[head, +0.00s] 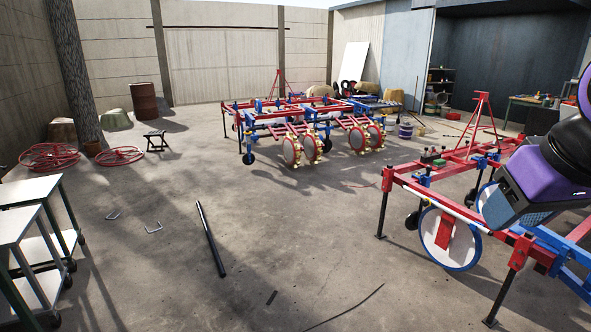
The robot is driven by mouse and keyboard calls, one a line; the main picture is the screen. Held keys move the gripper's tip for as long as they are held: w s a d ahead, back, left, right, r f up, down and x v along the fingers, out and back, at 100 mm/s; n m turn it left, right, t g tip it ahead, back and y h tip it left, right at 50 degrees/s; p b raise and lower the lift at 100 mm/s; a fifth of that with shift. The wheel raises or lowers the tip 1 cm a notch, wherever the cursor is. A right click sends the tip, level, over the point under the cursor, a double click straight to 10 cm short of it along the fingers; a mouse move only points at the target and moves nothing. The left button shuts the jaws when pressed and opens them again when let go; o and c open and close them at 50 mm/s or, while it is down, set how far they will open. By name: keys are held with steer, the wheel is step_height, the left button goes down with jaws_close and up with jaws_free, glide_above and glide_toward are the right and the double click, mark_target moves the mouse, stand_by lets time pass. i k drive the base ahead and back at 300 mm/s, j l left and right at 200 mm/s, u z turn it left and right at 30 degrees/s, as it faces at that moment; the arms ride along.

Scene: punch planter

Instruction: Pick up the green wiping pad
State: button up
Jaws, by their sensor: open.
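A small green item (439,163), which looks like the green wiping pad, lies on the red beam of the near planter (400,182), right of centre in the head view. It is very small here, and other small dark and light items sit close around it on the beam. Part of my purple and black arm shows at the right edge, in front of the planter's right part. I see no gripper fingers in this view. The arm is apart from the green item in the picture, to its right.
A second red and blue planter (300,115) stands further back. A black bar (210,238) and small metal pieces lie on the floor. White tables (28,190) stand at left, red wheels (50,157) behind them. The concrete floor in the middle is mostly clear.

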mark_target(438, 164)
steer(key=i+j+u, duration=0.25)
steer(key=i, duration=0.65)
steer(key=i+l+u, duration=0.1)
steer(key=i+u, duration=0.2)
steer(key=i, duration=0.6)
steer(key=i+l+z, duration=0.2)
steer(key=i+z, duration=0.15)
steer(key=i, duration=0.3)
steer(key=i+z, duration=0.4)
steer(key=i, duration=0.25)
steer(key=i+j+z, duration=0.2)
steer(key=i+z, duration=0.15)
steer(key=i, duration=0.25)
steer(key=i+u, duration=0.1)
steer(key=i, duration=0.85)
steer(key=i+l+u, duration=0.1)
steer(key=i, duration=0.9)
steer(key=i+z, duration=0.4)
steer(key=i+j+z, duration=0.15)
steer(key=i+z, duration=0.55)
steer(key=z, duration=0.15)
steer(key=i+z, duration=0.3)
steer(key=z, duration=0.15)
steer(key=i+j+z, duration=0.15)
steer(key=i+z, duration=0.2)
steer(key=z, duration=0.15)
steer(key=i+j+z, duration=0.25)
steer(key=z, duration=0.2)
